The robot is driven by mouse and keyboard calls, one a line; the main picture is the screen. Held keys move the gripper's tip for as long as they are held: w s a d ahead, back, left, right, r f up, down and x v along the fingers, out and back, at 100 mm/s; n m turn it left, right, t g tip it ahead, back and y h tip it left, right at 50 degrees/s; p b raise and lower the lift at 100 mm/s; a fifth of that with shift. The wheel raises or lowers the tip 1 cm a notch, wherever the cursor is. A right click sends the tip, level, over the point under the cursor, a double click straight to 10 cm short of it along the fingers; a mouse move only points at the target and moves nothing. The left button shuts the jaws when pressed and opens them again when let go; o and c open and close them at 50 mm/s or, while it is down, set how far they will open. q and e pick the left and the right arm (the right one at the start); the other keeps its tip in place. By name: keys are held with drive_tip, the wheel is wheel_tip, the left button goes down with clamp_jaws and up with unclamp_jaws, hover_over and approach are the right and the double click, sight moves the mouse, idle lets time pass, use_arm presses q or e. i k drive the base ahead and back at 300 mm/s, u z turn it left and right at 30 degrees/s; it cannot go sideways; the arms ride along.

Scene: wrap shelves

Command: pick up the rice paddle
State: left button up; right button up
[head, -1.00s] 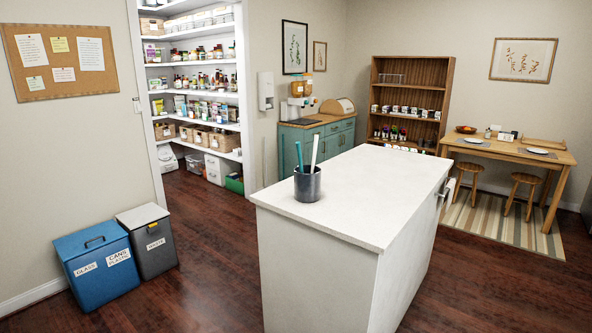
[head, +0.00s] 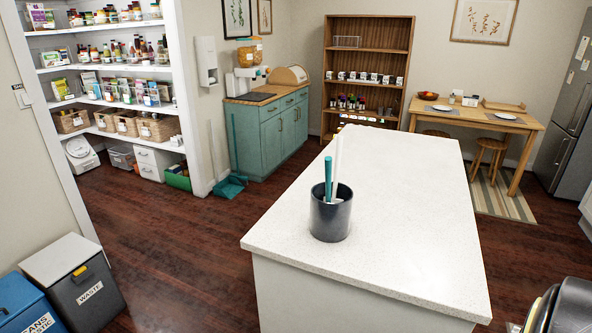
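A dark grey cylindrical holder (head: 330,218) stands upright near the front left of the white island. Two long utensils stand in it, a teal one (head: 328,178) and a white one (head: 337,165). Their lower ends are hidden inside the holder. I cannot tell whether either is the rice paddle, and no paddle shape shows clearly elsewhere. Neither of my grippers is in view.
The white island (head: 400,200) is otherwise mostly clear. A waste bin (head: 85,285) and blue bin (head: 25,305) stand at lower left. A dark object (head: 570,305) is cut off at lower right. Open floor (head: 185,255) lies left of the island.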

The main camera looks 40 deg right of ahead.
sight(339, 139)
drive_tip(key=i, duration=1.6)
drive_tip(key=z, duration=1.7)
